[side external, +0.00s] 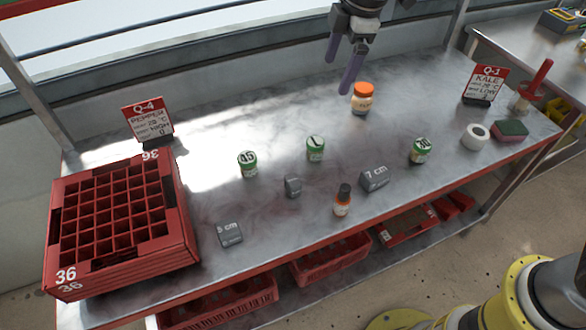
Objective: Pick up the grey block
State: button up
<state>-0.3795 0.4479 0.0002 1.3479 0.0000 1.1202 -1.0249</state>
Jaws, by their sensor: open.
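Three grey blocks lie on the metal table. One marked "7 cm" (374,179) is right of the middle, a smaller grey block (293,187) is near the middle, and a flat one with a "cm" label (230,234) is at the front left. My gripper (338,77) is at the top centre, fingers pointing down, open and empty. It is above the back part of the table, apart from all three blocks.
A red 36-cell tray (180,225) stands at the left. Green-lidded jars (248,164) (316,148) (420,151), an orange-capped jar (362,98) and a dropper bottle (342,201) stand around the blocks. Tape (475,137) and a sponge (509,131) lie at right.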

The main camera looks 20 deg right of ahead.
jog(key=w+a+f+n+g, duration=0.1)
jog(key=a+f+n+g, duration=0.1)
jog(key=a+f, duration=0.75)
jog(key=h, duration=0.1)
send_over(293, 180)
notch_tip(293, 180, down, 7)
jog(key=f, duration=0.7)
jog(key=shift+w+a+f, duration=0.1)
jog(key=shift+w+f, duration=0.05)
jog(key=shift+w, duration=0.05)
jog(key=shift+s+f, duration=0.1)
jog(key=shift+f, duration=2.75)
jog(key=shift+c, duration=0.2)
grip_shut()
